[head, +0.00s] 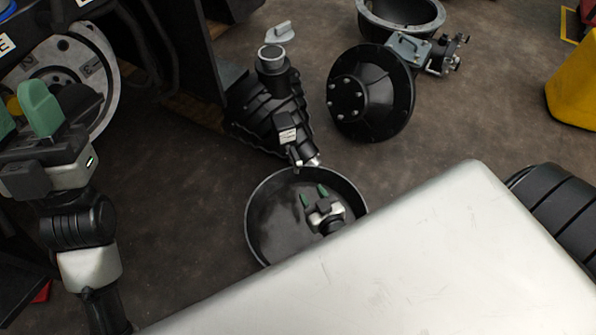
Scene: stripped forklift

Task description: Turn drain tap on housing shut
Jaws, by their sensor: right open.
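The black ribbed housing (270,112) stands in the upper middle, with a round silver-rimmed opening on top. At its lower end is a small fitting with a silver tip (311,162), which looks like the drain tap; its handle position is too small to tell. A round black pan (262,215) lies below it. My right gripper (314,195) shows over the pan, green fingers apart and empty, pointing up toward the fitting without touching it. My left gripper (22,112) is at the left edge, green fingers apart, away from the housing.
A large pale metal panel (430,260) fills the lower right and hides part of the pan and my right arm. A black flanged part (370,95) lies right of the housing. A yellow object (575,90) stands far right. Brown floor between them is clear.

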